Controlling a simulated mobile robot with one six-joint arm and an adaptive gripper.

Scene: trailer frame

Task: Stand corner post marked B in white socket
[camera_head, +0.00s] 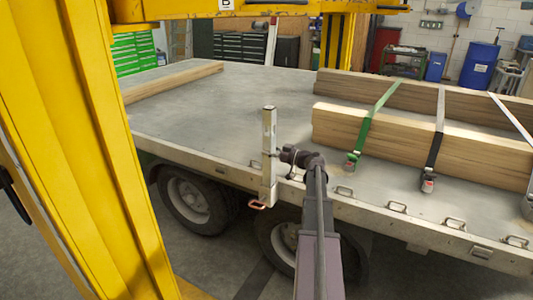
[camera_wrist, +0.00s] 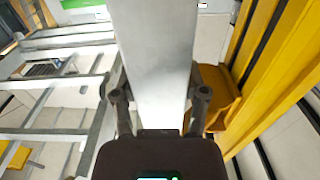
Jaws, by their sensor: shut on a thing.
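A pale grey metal post (camera_head: 268,135) stands upright at the near side edge of the trailer bed, its lower end overlapping the side rail. No letter is readable on it. My gripper (camera_head: 278,156) is shut on it from the right, at about mid-height. In the wrist view the post (camera_wrist: 157,45) runs between both fingers of my gripper (camera_wrist: 160,108). An orange-brown handle (camera_head: 257,206) shows at the post's foot. I cannot pick out a white socket, nor tell whether the foot is seated or hanging outside the rail. A small plate with a B (camera_head: 227,3) is on the yellow beam above.
The trailer bed (camera_head: 205,105) is clear in the middle. Strapped timber beams (camera_head: 430,130) lie at right, and another beam (camera_head: 175,80) at far left. A yellow column (camera_head: 105,130) stands close at left. A red-and-white post (camera_head: 272,42) stands at the far edge.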

